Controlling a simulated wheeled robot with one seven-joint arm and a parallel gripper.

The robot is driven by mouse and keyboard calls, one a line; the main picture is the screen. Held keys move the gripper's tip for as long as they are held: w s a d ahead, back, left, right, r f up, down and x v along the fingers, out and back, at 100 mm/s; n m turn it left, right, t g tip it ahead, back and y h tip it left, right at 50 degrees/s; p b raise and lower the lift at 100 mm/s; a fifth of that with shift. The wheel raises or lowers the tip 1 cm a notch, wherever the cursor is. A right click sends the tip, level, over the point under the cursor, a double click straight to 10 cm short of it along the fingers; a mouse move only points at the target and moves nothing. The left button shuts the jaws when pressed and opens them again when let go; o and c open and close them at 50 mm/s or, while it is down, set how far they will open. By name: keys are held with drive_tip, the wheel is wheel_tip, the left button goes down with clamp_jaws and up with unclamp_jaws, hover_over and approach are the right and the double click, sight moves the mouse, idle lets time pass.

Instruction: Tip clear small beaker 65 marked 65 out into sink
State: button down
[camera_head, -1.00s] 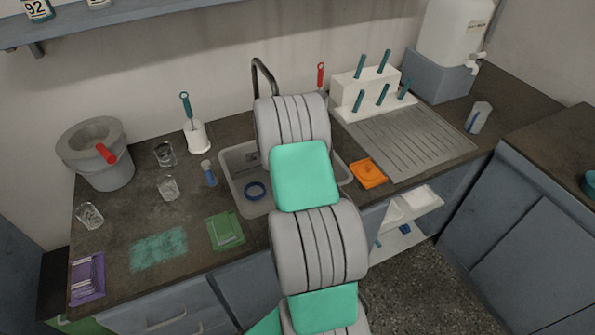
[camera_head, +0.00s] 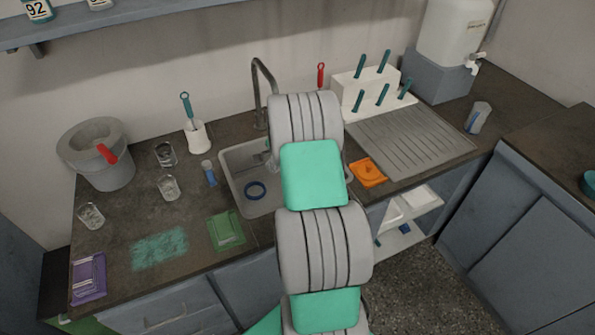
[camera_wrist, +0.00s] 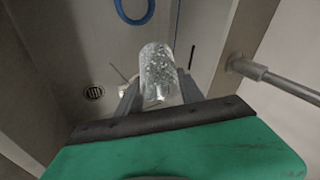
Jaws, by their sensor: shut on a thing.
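My gripper (camera_wrist: 158,88) is shut on a clear small beaker (camera_wrist: 157,66) in the wrist view, with one finger on each side. The beaker looks speckled and tilted; I cannot read its mark or tell whether anything is inside. It is held above the sink (camera_wrist: 95,55), whose floor and drain (camera_wrist: 94,92) show below. In the head view the sink (camera_head: 236,190) lies left of my arm, which hides its right part and most of my gripper.
Clear glasses (camera_head: 169,188) and a blue-capped bottle (camera_head: 208,173) stand left. An orange item (camera_head: 368,172) lies right.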

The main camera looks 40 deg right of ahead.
drive_tip(key=shift+s+d+r+t, duration=0.15)
drive_tip(key=shift+s+d+t, duration=0.15)
drive_tip(key=shift+s+t, duration=0.2)
idle(0.4)
drive_tip(key=shift+s+d+r+m+t+y, duration=0.15)
drive_tip(key=shift+t+y, duration=0.1)
drive_tip(key=shift+t, duration=0.15)
drive_tip(key=shift+s+r+m+t+y, duration=0.15)
drive_tip(key=shift+t+y, duration=0.1)
drive_tip(key=shift+t, duration=0.15)
idle(0.6)
drive_tip(key=shift+s+d+r+m+t+y+b, duration=0.15)
drive_tip(key=shift+m+t+y+b, duration=0.25)
drive_tip(key=shift+t+b, duration=0.6)
idle(0.9)
drive_tip(key=shift+s+r+m+t+y+b, duration=0.2)
drive_tip(key=shift+m+t+y+b, duration=0.2)
drive_tip(key=shift+t+b, duration=1.1)
idle(0.5)
drive_tip(key=shift+s+d+r+m+t+b, duration=0.1)
drive_tip(key=shift+s+d+m+t+b, duration=0.4)
drive_tip(key=shift+b, duration=1.35)
drive_tip(key=shift+s+r+b, duration=0.15)
drive_tip(key=shift+r+b, duration=0.1)
drive_tip(key=shift+b, duration=0.05)
